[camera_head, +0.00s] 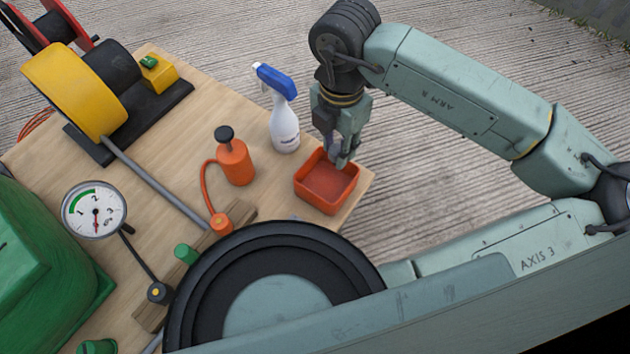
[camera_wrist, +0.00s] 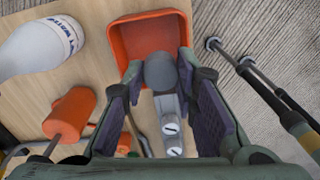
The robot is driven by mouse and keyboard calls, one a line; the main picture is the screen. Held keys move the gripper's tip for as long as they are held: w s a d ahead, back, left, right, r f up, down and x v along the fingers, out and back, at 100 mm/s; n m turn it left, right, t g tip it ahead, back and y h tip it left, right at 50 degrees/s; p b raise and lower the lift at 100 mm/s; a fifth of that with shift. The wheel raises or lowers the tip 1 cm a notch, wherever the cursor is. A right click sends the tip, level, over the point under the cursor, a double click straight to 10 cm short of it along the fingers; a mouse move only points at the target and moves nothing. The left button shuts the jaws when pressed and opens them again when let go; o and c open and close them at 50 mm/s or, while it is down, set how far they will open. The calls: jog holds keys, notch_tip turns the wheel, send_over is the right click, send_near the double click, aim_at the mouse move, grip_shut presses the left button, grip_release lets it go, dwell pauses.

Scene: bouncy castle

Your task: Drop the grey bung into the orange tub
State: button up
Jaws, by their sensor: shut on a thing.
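The orange tub (camera_head: 325,183) sits on the near right corner of the wooden bench and looks empty inside. It also shows at the top of the wrist view (camera_wrist: 150,38). My gripper (camera_head: 341,162) points down at the tub's back right rim in the head view. In the wrist view, the grey bung (camera_wrist: 160,71) is a dark rounded shape between my fingertips (camera_wrist: 160,74), which are shut on it. The bung overlaps the tub's near edge there; its height above the tub is hard to tell. In the head view my fingers mostly hide the bung.
A white spray bottle (camera_head: 284,125) with a blue head stands left of my gripper. An orange bottle (camera_head: 236,162) with a black knob stands left of the tub. A gauge (camera_head: 95,210), a yellow drum (camera_head: 68,88) and a green housing (camera_head: 40,270) fill the left.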

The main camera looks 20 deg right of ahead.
jog(key=shift+f+b, duration=1.3)
jog(key=shift+f, duration=1.7)
jog(key=o, duration=1)
jog(key=shift+r, duration=0.1)
notch_tip(320, 180, up, 12)
jog(key=shift+w+f, duration=0.1)
